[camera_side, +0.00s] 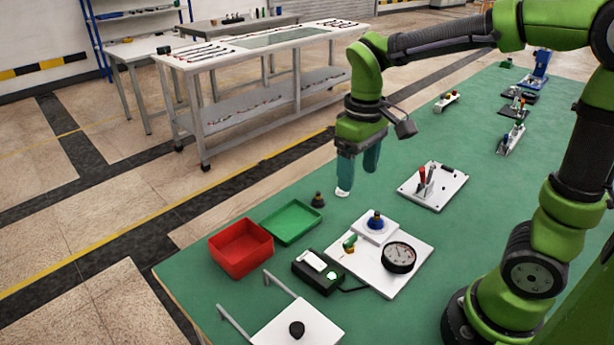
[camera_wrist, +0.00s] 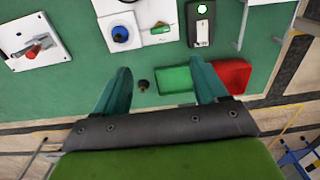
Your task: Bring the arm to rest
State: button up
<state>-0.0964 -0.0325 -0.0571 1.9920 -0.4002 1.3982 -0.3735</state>
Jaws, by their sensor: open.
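My green arm holds my gripper (camera_side: 357,178) in the air above the left edge of the green-topped table (camera_side: 390,205). Its two teal fingers point down and stand apart, with nothing visible between them. In the wrist view my gripper (camera_wrist: 160,88) is also open and empty. A small dark knob-like piece (camera_side: 318,200) stands on the table below and a little left of the fingers. That dark piece also shows between the fingers in the wrist view (camera_wrist: 143,85), on the table further down.
A red bin (camera_side: 240,248), green tray (camera_side: 291,222), black box (camera_side: 317,271), and white plate with a gauge (camera_side: 399,257) are near the front. A white board with a red-handled part (camera_side: 433,187) lies right. Open air surrounds my gripper.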

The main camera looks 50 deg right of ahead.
jog(key=s+a+r+m+t+y, duration=0.2)
jog(key=s+r+m+t, duration=0.2)
jog(key=s+t, duration=0.3)
jog(key=shift+s, duration=0.45)
